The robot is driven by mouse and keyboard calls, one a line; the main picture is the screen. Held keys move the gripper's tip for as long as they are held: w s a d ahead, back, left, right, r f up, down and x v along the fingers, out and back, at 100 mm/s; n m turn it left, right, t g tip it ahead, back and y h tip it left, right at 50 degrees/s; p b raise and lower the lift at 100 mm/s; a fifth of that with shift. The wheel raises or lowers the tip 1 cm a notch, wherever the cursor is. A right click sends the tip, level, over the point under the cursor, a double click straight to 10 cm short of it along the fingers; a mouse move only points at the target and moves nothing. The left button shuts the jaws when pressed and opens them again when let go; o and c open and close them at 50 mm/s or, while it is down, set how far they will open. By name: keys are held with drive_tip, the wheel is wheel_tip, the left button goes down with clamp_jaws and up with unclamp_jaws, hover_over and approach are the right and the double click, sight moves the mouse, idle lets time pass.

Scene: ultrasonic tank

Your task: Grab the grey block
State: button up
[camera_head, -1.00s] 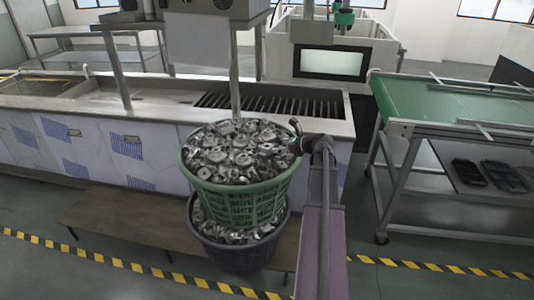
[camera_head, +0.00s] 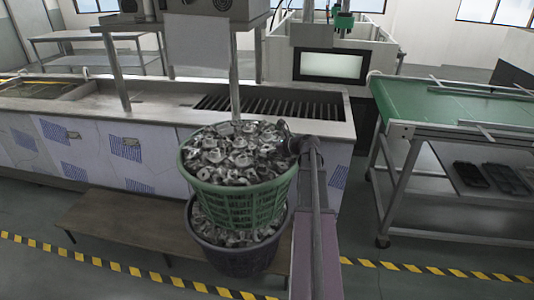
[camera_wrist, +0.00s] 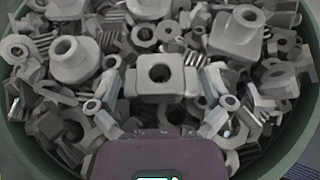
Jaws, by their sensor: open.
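A grey block (camera_wrist: 161,75) with a round hole in its middle lies among the grey metal parts, at the centre of the wrist view. My gripper (camera_wrist: 158,100) is open, its two fingers reaching up from the bottom of the view on either side below the block. Nothing is held between them; whether a finger touches any part I cannot tell. In the head view my gripper (camera_head: 286,132) is at the right rim of the green basket (camera_head: 240,200), and its fingers are too small to make out. The block cannot be singled out there.
The green basket is heaped with loose metal parts and stands on a dark tub (camera_head: 235,262) of similar parts. A low brown bench (camera_head: 130,225) is at left. A long metal tank (camera_head: 150,110) stands behind. A green-topped table (camera_head: 440,105) is at right.

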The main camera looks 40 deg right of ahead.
drive_tip(key=shift+b+x, duration=0.3)
drive_tip(key=shift+x, duration=1)
drive_tip(key=c, duration=1.3)
